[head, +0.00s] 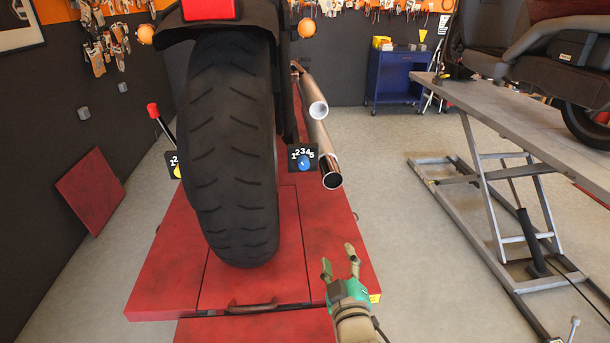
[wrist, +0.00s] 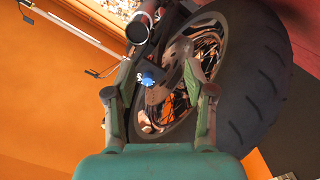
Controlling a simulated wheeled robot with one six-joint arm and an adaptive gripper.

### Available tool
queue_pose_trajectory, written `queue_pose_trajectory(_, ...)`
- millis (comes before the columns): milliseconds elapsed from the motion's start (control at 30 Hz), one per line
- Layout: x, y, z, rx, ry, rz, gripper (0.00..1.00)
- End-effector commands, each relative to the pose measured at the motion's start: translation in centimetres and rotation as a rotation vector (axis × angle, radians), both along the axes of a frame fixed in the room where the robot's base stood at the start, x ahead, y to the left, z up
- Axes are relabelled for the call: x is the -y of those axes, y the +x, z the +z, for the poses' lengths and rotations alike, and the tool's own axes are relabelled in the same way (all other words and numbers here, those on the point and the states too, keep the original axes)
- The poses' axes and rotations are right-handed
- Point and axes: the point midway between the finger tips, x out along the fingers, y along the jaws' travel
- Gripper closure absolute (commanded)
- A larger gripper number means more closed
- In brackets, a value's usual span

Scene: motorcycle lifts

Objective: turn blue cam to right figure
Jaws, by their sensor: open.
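The blue cam (head: 304,163) is a small blue knob on a dark plate (head: 312,149) with white figures 1 to 5 in an arc above it. It sits at the right of the motorcycle's rear wheel, beside the exhaust pipes. The plate's pointer direction is too small to tell. In the wrist view the blue cam (wrist: 148,79) shows beyond and between my fingers. My gripper (head: 341,262) is open and empty, in front of and below the cam, over the right edge of the red lift. It also shows in the wrist view (wrist: 158,95).
Two chrome exhaust pipes (head: 332,179) stick out just right of the cam. The rear tyre (head: 232,150) stands to its left. A yellow knob (head: 177,171) and red-tipped lever (head: 153,110) are left of the tyre. A grey lift (head: 455,100) stands right; floor between is clear.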

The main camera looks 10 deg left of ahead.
Motion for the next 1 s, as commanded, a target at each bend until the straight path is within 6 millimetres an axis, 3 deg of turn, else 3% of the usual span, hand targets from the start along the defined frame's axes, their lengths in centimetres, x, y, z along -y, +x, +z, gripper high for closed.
queue_pose_trajectory(33,-1.2,1.2,2.0,0.019,-0.009,0.007,0.46)
queue_pose_trajectory(200,-4.4,4.1,7.4,0.054,-0.055,0.021,0.46)
queue_pose_trajectory(400,-6.8,5.9,11.7,0.077,-0.089,0.029,0.46)
queue_pose_trajectory(667,-7.7,7.0,12.9,0.081,-0.101,0.031,0.46)
queue_pose_trajectory(1000,-9.1,12.4,12.9,0.081,-0.1,0.031,0.46)
